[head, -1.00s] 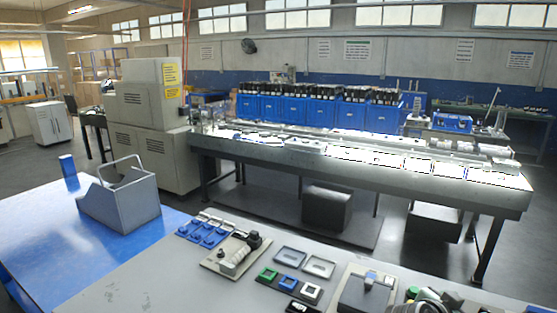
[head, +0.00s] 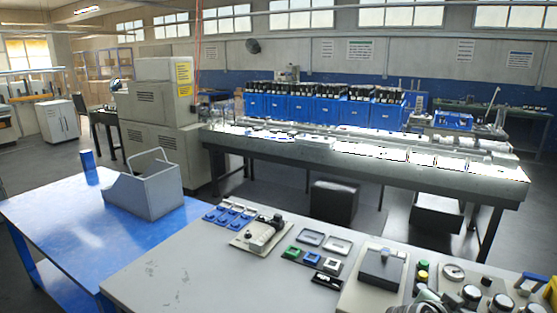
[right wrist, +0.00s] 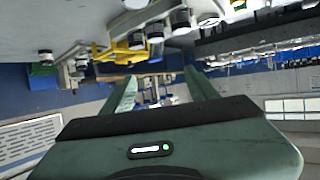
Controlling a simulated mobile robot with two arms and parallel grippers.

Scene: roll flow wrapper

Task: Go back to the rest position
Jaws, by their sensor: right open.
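My right gripper (right wrist: 160,92) shows in the right wrist view. Its two green-grey fingers are apart, with nothing between them, and point away from the camera. In that view the picture looks tipped over, with a bench surface along the top. My left gripper is in neither current view. The head view looks over a grey worktable (head: 170,285) with small parts on it, and no gripper can be made out clearly there.
A flow-wrapper line (head: 400,168) runs behind. The worktable holds a black-topped device (head: 380,270) and several trays. Dark floor lies between.

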